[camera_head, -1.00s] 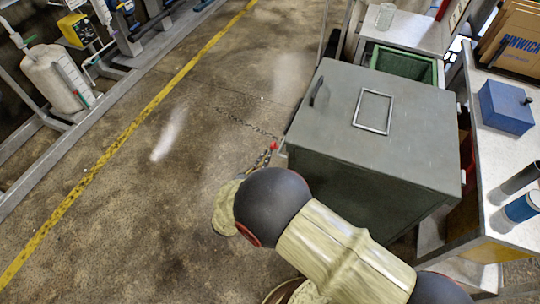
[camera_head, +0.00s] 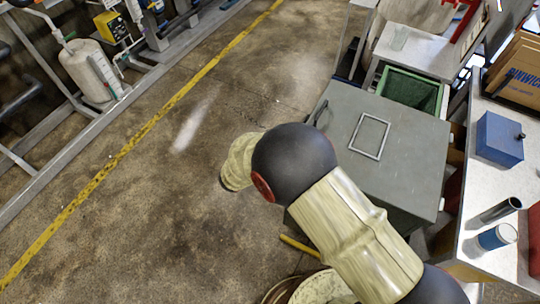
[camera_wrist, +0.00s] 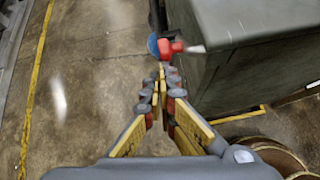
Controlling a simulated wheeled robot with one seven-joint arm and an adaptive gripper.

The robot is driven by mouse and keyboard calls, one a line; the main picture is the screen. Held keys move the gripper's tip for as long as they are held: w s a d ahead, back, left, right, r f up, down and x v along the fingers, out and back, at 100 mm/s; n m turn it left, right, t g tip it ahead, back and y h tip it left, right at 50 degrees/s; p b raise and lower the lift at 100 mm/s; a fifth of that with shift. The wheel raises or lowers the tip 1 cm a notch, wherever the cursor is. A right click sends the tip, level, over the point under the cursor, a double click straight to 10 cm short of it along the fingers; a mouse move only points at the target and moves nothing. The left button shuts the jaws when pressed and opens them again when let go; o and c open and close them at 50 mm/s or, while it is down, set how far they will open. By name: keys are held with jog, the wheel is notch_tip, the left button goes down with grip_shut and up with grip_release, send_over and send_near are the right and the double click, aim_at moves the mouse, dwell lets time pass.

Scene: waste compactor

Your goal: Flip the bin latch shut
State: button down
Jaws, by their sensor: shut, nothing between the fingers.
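The grey-green bin (camera_head: 405,150) stands right of centre in the head view, with my arm covering its near left part. In the wrist view its top edge and side (camera_wrist: 265,30) fill the upper right. The latch (camera_wrist: 168,48), a red piece with a blue disc and a light rod, sticks out at the bin's left corner. It is hidden in the head view. My gripper (camera_wrist: 160,76) is shut and empty, its fingertips just below the latch in the picture. I cannot tell whether they touch it. My arm hides the gripper in the head view.
A steel bench (camera_head: 470,205) with a blue box (camera_head: 499,138) and cylinders stands right of the bin. A green-lined container (camera_head: 411,90) stands behind. A round wooden-looking object (camera_wrist: 275,152) lies low right in the wrist view. The floor to the left is clear up to the yellow line (camera_head: 150,145).

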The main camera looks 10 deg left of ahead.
jog(key=w+d+r+g+y+p, duration=0.1)
jog(key=w+r+g+p, duration=0.3)
jog(key=p, duration=0.9)
jog(key=shift+w+d+r+y, duration=0.3)
jog(key=shift+w+d+r, duration=0.05)
jog(key=shift+r, duration=0.3)
dwell(0.9)
